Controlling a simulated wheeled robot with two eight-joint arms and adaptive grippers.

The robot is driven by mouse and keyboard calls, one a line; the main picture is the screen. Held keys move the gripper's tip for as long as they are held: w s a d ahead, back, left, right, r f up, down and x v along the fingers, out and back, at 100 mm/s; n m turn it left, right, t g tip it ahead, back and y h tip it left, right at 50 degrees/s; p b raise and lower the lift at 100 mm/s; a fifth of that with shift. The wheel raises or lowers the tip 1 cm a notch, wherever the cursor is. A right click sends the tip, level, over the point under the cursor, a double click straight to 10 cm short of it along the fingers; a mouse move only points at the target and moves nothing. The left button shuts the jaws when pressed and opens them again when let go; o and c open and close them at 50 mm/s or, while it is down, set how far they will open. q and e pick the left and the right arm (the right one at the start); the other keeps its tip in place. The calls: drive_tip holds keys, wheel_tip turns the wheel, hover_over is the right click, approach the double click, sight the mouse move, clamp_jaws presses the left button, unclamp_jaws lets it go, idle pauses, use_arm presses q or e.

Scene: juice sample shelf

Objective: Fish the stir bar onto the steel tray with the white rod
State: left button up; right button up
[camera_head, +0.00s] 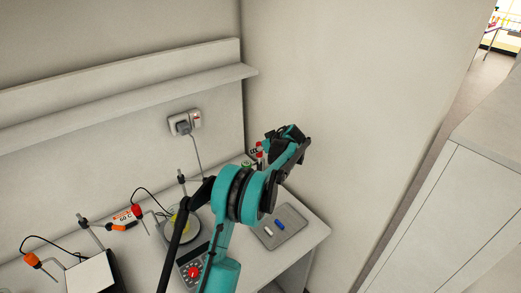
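One of my teal-and-black arms rises from the bottom centre; I take it for the right. Its gripper (295,138) is at the back right, above the bench near the wall corner; its fingers are too small to read. The grey steel tray (296,237) lies at the bench's right end, below the gripper and apart from it. A small blue bar (279,224) and a small white piece (268,231) lie on it. A glass vessel with yellowish content (176,225) stands on a hot plate, partly hidden by my arm. I cannot make out the white rod. My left gripper is not in view.
The hot plate's panel has a red knob (194,271). Stands with orange-and-black probes (122,227) and cables are to the left, beside another white-topped device (91,275). Small red and green-capped items (247,164) stand at the back corner. A shelf (130,98) runs along the wall.

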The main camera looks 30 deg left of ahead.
use_arm(q)
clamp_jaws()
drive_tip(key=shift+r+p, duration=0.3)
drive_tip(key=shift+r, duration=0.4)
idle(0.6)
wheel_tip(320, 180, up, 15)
drive_tip(key=p, duration=0.9)
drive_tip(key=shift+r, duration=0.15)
idle(2.0)
idle(0.3)
